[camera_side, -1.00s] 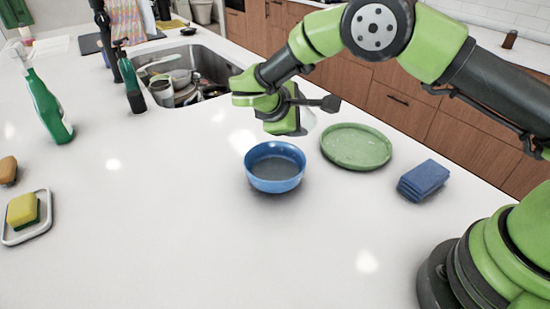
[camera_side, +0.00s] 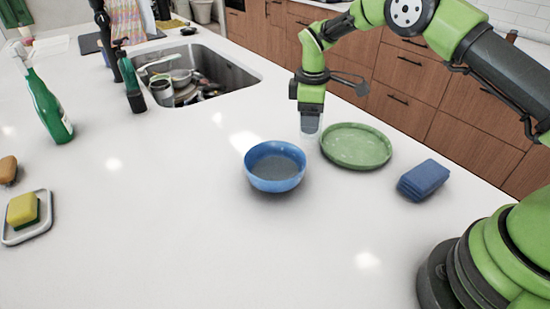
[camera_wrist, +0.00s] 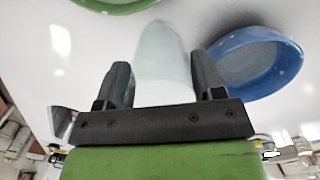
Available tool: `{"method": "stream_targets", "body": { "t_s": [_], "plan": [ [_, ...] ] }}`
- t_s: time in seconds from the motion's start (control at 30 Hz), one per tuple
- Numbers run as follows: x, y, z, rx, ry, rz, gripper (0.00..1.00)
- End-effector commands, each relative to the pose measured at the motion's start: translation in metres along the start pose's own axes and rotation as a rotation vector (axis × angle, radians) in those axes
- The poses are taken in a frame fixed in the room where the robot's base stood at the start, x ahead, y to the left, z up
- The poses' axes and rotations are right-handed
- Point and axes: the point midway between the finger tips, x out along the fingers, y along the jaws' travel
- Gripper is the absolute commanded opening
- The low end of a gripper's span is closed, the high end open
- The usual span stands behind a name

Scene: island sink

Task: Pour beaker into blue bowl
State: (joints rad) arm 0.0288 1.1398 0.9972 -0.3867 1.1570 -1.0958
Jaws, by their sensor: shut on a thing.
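The beaker (camera_side: 310,121) is clear and pale, and hangs below my gripper (camera_side: 309,108) in the side view. My gripper is shut on it, pointing down, above the counter between the blue bowl and the green plate. In the wrist view the beaker (camera_wrist: 164,65) sits between the two dark fingers of my gripper (camera_wrist: 163,80). The blue bowl (camera_side: 275,182) stands upright on the counter, a little left of and nearer than the beaker. It also shows in the wrist view (camera_wrist: 290,70), to the right of the fingers. A greyish surface shows inside it; I cannot tell whether it is liquid.
A green plate (camera_side: 357,164) lies close right of the beaker. Folded blue cloths (camera_side: 423,180) lie further right. A sink (camera_side: 230,72) with dishes is behind. A green bottle (camera_side: 48,108) and a sponge (camera_side: 22,209) on a tray are left. The counter's front middle is clear.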

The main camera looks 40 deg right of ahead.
Motion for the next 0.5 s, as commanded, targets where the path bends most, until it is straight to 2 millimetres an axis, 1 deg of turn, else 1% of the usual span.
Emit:
{"method": "stream_targets", "body": {
  "t_s": [0.17,0.27,0.5],
  "plan": [
    [0.001,0.004,0.002,0.0,0.026,-0.045,0.38],
    [-0.008,0.005,0.003,0.001,0.041,-0.06,0.38],
    [-0.061,0.009,0.004,0.002,0.097,-0.11,0.38]
  ]
}}
